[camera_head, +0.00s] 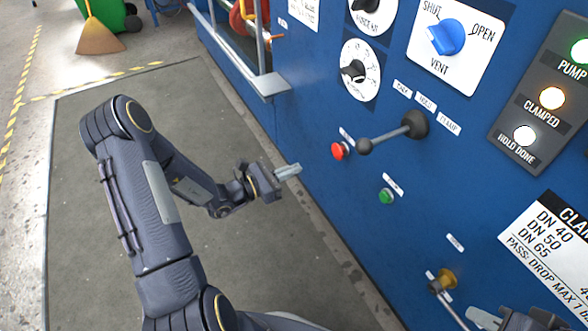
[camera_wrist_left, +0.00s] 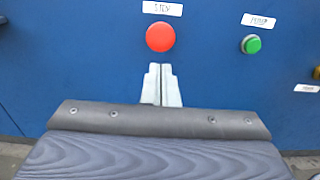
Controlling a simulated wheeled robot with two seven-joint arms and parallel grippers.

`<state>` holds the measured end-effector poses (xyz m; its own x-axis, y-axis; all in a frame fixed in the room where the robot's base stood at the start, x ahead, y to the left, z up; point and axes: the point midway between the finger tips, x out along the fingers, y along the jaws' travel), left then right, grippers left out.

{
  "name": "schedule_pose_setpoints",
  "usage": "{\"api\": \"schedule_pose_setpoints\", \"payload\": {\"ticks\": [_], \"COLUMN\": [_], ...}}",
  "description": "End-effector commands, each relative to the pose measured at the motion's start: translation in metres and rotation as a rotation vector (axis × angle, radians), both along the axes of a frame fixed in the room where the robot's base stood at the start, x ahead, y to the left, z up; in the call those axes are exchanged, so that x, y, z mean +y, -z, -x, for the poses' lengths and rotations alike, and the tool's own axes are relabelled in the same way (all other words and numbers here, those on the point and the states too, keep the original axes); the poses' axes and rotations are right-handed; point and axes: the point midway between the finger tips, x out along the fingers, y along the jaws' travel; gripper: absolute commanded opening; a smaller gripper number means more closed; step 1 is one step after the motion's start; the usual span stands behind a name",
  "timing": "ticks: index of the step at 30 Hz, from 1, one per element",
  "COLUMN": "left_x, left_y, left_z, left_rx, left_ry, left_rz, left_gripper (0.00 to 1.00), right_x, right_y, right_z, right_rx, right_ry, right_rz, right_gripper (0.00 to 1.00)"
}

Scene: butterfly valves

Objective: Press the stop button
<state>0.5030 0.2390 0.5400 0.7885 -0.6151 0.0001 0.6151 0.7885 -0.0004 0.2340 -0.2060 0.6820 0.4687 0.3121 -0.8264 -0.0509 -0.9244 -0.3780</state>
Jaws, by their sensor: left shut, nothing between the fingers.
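The red stop button (camera_head: 339,150) sits on the blue panel, left of the black lever. It also shows in the left wrist view (camera_wrist_left: 160,37) as a round red cap under a white label. My left gripper (camera_head: 296,169) is shut and empty, a little left of and below the red button in the head view. In the left wrist view its fingertips (camera_wrist_left: 161,66) lie together just below the button in the picture, with a gap to it. My right gripper (camera_head: 484,316) shows only partly at the bottom right edge; its jaw state is unclear.
A green button (camera_head: 386,196) sits below right of the red one. A black lever (camera_head: 393,132) sticks out beside the red button. A brass fitting (camera_head: 443,281) is lower on the panel. A metal rail (camera_head: 266,84) juts out at upper left. The grey mat is clear.

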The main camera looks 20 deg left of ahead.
Motion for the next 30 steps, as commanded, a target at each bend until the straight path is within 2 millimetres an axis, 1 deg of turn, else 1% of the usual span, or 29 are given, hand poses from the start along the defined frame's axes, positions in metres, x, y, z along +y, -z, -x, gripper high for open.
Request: {"api": "schedule_pose_setpoints", "payload": {"ticks": [1, 9, 15, 21, 30], "left_x": [-0.008, -0.044, -0.061, -0.068, -0.068], "left_y": [0.003, 0.003, 0.002, 0.001, 0.000], "left_z": [-0.009, -0.055, -0.078, -0.087, -0.088], "left_rx": [-0.004, -0.003, -0.002, 0.000, 0.000], "left_ry": [0.004, 0.003, 0.001, 0.000, 0.000], "left_rz": [0.000, 0.000, 0.000, 0.000, 0.000], "left_gripper": [0.00, 0.00, 0.00, 0.00, 0.00], "right_x": [0.000, 0.000, 0.000, 0.000, 0.000], "right_y": [0.006, 0.023, 0.033, 0.035, 0.035], "right_z": [0.000, 0.000, 0.000, 0.000, 0.000], "right_rx": [0.000, 0.000, 0.000, 0.000, 0.000], "right_ry": [0.000, 0.000, 0.000, 0.000, 0.000], "right_rz": [0.000, 0.000, 0.000, 0.000, 0.000], "right_gripper": [0.27, 0.27, 0.27, 0.27, 0.27]}}
